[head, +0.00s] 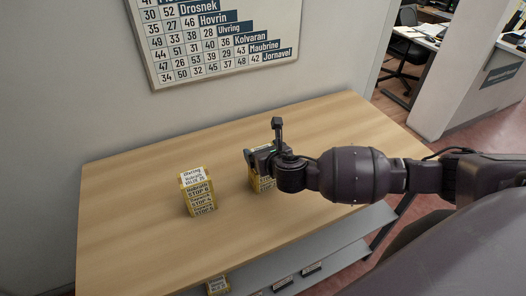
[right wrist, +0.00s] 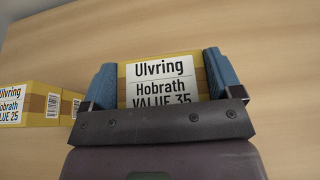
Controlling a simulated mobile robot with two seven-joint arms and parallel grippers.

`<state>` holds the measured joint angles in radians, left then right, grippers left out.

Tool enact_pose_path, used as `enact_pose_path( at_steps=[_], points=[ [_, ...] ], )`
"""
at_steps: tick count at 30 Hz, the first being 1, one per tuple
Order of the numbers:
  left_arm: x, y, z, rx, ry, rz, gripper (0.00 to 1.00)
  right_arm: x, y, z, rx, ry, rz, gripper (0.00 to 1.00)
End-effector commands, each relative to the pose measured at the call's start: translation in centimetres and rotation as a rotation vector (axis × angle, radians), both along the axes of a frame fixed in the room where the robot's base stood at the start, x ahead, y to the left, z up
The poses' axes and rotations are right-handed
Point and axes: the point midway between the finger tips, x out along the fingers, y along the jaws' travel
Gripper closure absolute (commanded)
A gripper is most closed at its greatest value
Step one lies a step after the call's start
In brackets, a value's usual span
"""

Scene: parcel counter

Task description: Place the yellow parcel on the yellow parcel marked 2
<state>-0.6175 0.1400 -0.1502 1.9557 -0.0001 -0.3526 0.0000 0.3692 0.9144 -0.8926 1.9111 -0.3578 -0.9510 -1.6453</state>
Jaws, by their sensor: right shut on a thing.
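A yellow parcel (head: 262,183) is below my right gripper (head: 260,163), which hides much of it in the head view. In the right wrist view this parcel (right wrist: 150,70) is between the two blue fingers, its label reading Ulvring, Hobrath, VALUE 35. The gripper is shut on it. I cannot tell whether it touches the counter. Another yellow parcel (head: 198,192) stands upright to the left on the counter, apart from the held one. In the right wrist view its label (right wrist: 12,104) reads VALUE 25. A separate mark 2 is not readable. My left gripper is not in view.
The wooden counter (head: 130,215) is otherwise clear. A wall board (head: 215,40) with names and numbers hangs behind it. Another yellow parcel (head: 217,286) shows below the counter's front edge, near a grey shelf (head: 345,235) with small dark labels.

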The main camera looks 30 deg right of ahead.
Motion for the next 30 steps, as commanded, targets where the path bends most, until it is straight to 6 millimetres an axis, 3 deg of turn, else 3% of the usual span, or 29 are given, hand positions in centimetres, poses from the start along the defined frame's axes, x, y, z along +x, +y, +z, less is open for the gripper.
enact_pose_path(
  at_steps=[14, 15, 17, 26, 30],
  points=[
    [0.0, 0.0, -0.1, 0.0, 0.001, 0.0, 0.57, 0.0, 0.0, -0.8, 0.0, -0.001, 0.001, 0.43],
    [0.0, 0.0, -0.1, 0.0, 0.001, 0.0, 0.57, 0.0, 0.0, -0.8, 0.0, -0.001, 0.001, 0.1],
    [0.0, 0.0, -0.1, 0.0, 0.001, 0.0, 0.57, 0.0, 0.0, -0.7, 0.0, -0.001, 0.001, 0.01],
    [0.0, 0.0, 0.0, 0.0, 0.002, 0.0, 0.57, 0.0, 0.0, -0.4, 0.0, -0.001, 0.001, 0.0],
    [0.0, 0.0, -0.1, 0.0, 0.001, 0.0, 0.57, -1.0, 0.1, 0.0, 0.001, -0.001, 0.002, 0.0]
  ],
)
